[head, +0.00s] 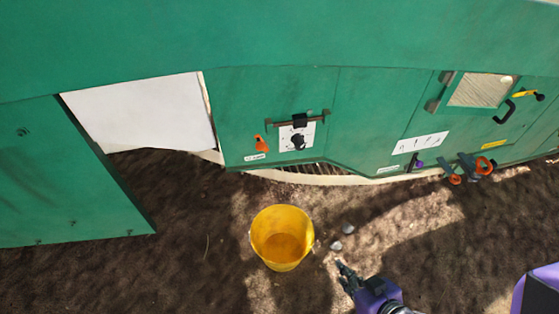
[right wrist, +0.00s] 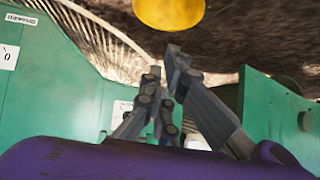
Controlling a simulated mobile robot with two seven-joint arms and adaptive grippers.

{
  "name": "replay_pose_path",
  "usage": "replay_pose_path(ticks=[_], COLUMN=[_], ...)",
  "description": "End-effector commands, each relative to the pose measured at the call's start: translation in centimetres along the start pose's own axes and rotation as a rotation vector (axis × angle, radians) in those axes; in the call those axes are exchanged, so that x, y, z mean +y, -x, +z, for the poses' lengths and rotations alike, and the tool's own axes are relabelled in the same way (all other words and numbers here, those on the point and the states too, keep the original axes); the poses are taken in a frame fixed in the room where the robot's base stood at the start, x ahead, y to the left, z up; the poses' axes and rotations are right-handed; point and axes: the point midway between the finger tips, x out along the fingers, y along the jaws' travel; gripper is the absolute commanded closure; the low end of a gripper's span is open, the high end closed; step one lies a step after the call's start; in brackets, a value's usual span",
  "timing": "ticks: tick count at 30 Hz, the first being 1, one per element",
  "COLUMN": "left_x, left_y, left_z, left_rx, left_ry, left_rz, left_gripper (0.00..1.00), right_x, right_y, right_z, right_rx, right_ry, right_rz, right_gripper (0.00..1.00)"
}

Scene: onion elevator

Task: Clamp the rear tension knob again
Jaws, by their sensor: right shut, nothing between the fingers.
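Several knobs and handles sit on the green machine (head: 375,120). An orange handle (head: 261,143) is left of a black rotary knob (head: 298,142) on a white plate. At the right are two orange-and-dark knobs, one lower (head: 455,179) and one larger (head: 485,165), and a small purple-tipped lever (head: 418,163). I cannot tell which is the rear tension knob. My right gripper (head: 344,270) is shut and empty over the soil, apart from all knobs. Its fingers also show in the right wrist view (right wrist: 167,66). My left gripper is out of view.
A yellow bucket (head: 282,238) stands on the ground left of my right gripper, with small grey stones (head: 342,238) beside it. A green panel (head: 65,185) juts out at left. Bare soil lies to the right of the gripper.

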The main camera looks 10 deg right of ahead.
Motion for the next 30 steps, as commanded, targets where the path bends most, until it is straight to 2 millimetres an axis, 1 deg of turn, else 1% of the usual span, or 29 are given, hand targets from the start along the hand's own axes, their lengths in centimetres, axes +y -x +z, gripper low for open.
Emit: replay_pose_path(ticks=[1,6,8,12,14,18,20,21,23,24,27,30], left_x=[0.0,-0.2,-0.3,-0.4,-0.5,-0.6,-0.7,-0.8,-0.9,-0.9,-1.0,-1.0], left_y=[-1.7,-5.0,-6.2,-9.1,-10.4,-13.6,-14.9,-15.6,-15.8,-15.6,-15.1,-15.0], left_z=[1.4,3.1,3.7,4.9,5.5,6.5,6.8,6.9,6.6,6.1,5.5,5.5], left_rx=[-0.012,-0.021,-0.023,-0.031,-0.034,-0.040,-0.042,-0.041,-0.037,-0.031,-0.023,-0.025], left_ry=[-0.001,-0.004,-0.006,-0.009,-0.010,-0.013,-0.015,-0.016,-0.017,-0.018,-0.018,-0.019], left_rz=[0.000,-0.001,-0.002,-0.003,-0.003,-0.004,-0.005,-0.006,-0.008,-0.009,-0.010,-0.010], left_gripper=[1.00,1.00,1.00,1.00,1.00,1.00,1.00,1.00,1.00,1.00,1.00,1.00], right_x=[0.5,1.4,1.7,2.1,2.2,2.3,2.4,2.5,2.7,2.8,3.2,3.5], right_y=[-2.1,-6.6,-8.1,-11.1,-12.3,-14.5,-15.1,-15.2,-14.6,-13.8,-12.6,-12.3], right_z=[-0.2,-4.3,-5.8,-9.8,-11.5,-15.8,-17.7,-19.2,-21.1,-22.2,-23.7,-24.2], right_rx=[0.030,0.144,0.181,0.265,0.295,0.353,0.367,0.373,0.371,0.367,0.357,0.347], right_ry=[-0.017,-0.133,-0.184,-0.332,-0.409,-0.632,-0.757,-0.860,-1.021,-1.119,-1.322,-1.431], right_rz=[-0.023,-0.110,-0.146,-0.248,-0.299,-0.443,-0.517,-0.574,-0.649,-0.688,-0.762,-0.800], right_gripper=[1.00,1.00,1.00,1.00,1.00,1.00,1.00,1.00,1.00,1.00,1.00,1.00])
